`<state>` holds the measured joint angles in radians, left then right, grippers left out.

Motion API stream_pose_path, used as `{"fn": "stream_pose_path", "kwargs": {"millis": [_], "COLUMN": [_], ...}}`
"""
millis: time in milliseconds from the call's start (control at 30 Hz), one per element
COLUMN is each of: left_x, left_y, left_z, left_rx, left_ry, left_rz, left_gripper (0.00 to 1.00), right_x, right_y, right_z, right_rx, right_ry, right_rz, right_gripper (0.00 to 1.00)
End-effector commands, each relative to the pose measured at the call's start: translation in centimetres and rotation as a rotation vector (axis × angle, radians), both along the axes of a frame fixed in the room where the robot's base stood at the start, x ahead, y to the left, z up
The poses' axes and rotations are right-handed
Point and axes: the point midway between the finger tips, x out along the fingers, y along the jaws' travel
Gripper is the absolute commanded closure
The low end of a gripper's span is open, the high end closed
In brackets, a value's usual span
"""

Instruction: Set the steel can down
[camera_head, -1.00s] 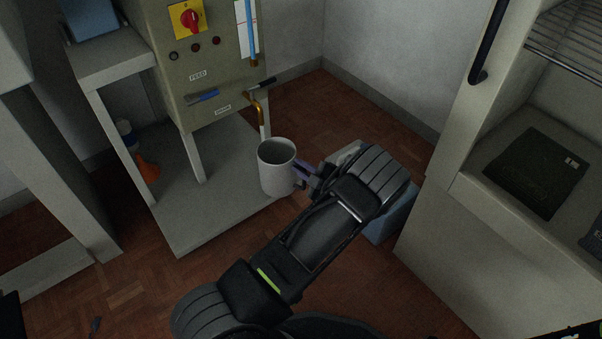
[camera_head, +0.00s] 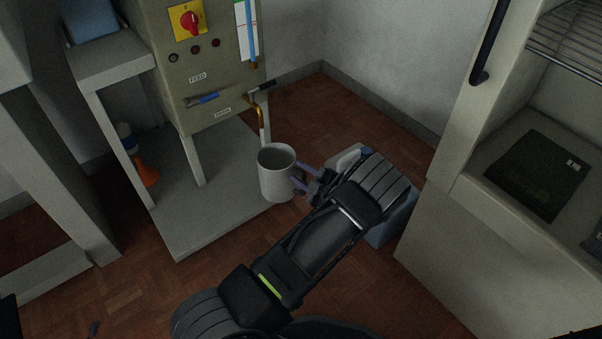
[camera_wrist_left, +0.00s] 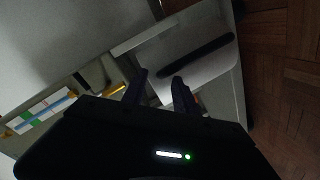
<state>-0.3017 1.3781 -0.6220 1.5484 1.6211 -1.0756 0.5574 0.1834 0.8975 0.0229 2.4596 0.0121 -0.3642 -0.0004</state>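The steel can (camera_head: 276,181) is a pale grey, open-topped cylinder. It is upright in the middle of the head view, over the right end of the grey base shelf (camera_head: 205,222). I cannot tell for certain whether its bottom touches the shelf. My left gripper (camera_head: 302,181) is at the can's right side, with its two purple fingers spread apart. The left wrist view also shows these fingers (camera_wrist_left: 160,76) with a gap between them. A dark bar (camera_wrist_left: 200,55) on a pale surface lies just beyond the fingertips there. My right gripper is not in view.
A blue bin (camera_head: 395,220) is partly hidden behind my left arm. A pale cabinet (camera_head: 470,240) stands at the right.

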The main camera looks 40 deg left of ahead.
Motion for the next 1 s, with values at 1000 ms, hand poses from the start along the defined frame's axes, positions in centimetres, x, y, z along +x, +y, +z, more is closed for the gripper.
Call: {"fn": "stream_pose_path", "kwargs": {"millis": [1000], "left_x": [-2.9], "left_y": [-11.4], "left_z": [2.9], "left_rx": [-0.001], "left_ry": [0.0], "left_rz": [0.001], "left_gripper": [0.65], "right_x": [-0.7], "right_y": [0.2], "right_z": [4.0], "right_rx": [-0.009], "right_ry": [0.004], "right_rz": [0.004], "right_gripper": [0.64]}}
